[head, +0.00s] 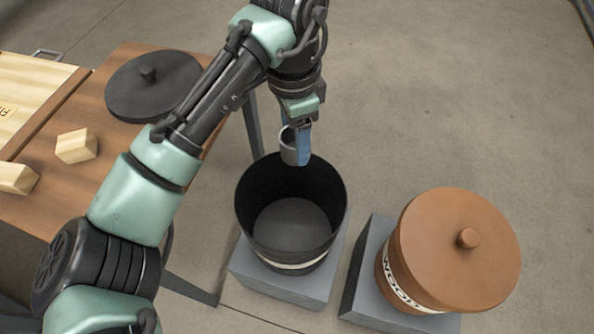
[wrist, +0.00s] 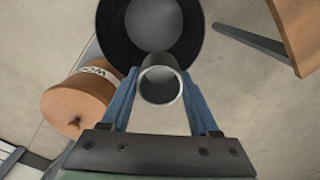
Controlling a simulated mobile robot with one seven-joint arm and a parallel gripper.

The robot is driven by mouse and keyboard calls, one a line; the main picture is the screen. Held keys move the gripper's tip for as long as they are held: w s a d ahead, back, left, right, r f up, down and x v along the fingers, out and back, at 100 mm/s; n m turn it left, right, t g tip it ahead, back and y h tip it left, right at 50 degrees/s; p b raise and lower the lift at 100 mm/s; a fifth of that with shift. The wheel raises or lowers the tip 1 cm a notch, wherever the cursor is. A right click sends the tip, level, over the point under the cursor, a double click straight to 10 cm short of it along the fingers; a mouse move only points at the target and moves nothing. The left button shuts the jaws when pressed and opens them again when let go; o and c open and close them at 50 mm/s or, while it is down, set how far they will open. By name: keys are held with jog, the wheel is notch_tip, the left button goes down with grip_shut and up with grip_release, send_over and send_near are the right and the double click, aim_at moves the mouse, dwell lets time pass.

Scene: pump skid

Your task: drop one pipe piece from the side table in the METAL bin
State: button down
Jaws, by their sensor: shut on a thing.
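My gripper (head: 303,143) is shut on a short grey pipe piece (head: 289,146) and holds it at the far rim of an open black bin (head: 247,215). In the wrist view the pipe piece (wrist: 161,86) sits between the two blue fingers, its round open end facing the camera. The black bin (wrist: 112,30) shows beyond it. The bin's inside looks empty from the head view. Its pale label band is visible but its writing is not readable.
A brown lidded bin (head: 455,250) marked WOOD stands to the right on a grey block. The wooden side table (head: 40,205) at left holds a black lid (head: 153,88) and pale wood blocks (head: 76,146). Open floor lies behind the bins.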

notch_tip(320, 180, down, 12)
jog(key=s+n+b, duration=0.1)
jog(key=b, duration=0.2)
jog(key=shift+f, duration=0.2)
dwell(0.3)
jog(key=shift+s, duration=0.1)
jog(key=shift+c, duration=0.2)
grip_release()
jog(key=shift+r, duration=0.1)
notch_tip(320, 180, up, 13)
jog(key=p, duration=0.5)
jog(key=shift+d, duration=0.15)
